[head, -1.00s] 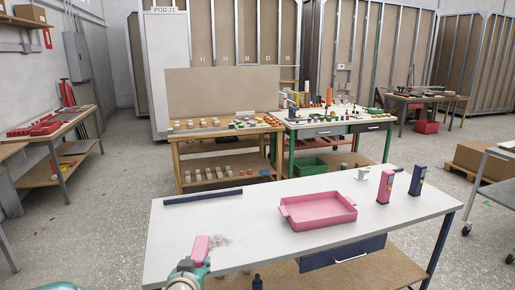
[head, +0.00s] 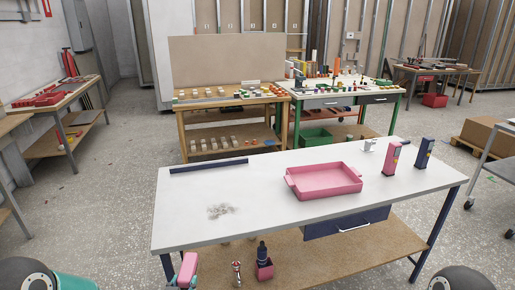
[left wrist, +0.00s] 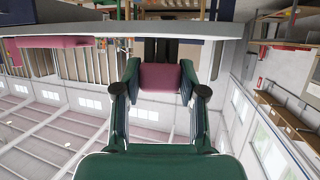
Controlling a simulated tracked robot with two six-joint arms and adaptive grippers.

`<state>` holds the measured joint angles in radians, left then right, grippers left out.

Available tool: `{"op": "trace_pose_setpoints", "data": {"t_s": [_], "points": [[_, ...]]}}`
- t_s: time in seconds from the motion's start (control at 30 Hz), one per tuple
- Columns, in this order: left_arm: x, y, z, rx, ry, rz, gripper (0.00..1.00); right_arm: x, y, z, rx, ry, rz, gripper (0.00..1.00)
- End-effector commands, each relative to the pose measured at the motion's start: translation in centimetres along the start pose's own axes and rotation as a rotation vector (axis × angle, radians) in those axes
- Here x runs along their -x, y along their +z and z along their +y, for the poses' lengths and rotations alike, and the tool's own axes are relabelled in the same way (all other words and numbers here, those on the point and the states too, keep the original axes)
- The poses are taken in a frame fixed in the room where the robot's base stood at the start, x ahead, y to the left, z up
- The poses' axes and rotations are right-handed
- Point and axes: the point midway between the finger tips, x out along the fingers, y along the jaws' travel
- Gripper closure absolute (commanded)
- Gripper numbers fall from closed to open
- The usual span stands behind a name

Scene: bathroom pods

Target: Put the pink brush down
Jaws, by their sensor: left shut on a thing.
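My left gripper (head: 183,284) is low in the head view, in front of the table's left front edge. It is shut on the pink brush (head: 189,266), whose pink block shows above the fingers. In the left wrist view, which is upside down, the brush (left wrist: 160,77) sits between the two green and dark fingers (left wrist: 160,90). My right gripper is out of view.
A pink tray (head: 325,181) stands at the table's middle right. Pink (head: 391,158) and dark blue (head: 424,153) upright devices and a small white item (head: 369,145) stand behind. A dark blue bar (head: 209,166) lies at the back left. The table's front left is clear.

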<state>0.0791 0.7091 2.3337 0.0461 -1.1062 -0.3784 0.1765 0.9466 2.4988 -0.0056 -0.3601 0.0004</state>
Motion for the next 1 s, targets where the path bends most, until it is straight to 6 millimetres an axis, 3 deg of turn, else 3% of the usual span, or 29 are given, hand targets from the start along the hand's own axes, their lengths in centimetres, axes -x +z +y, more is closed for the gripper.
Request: {"op": "trace_pose_setpoints", "data": {"t_s": [0.23,0.57,0.77,1.0], "points": [[3.6,-0.6,-0.1,0.005,-0.012,-0.002,1.00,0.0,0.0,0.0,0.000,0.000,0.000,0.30],[4.0,-0.6,0.5,-0.011,0.026,-0.001,1.00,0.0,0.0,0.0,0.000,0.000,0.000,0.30],[4.5,-0.4,3.1,-0.070,0.171,-0.002,1.00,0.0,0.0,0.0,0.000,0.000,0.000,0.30],[5.1,-0.2,7.7,-0.177,0.431,-0.002,1.00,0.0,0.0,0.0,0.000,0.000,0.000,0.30]]}}
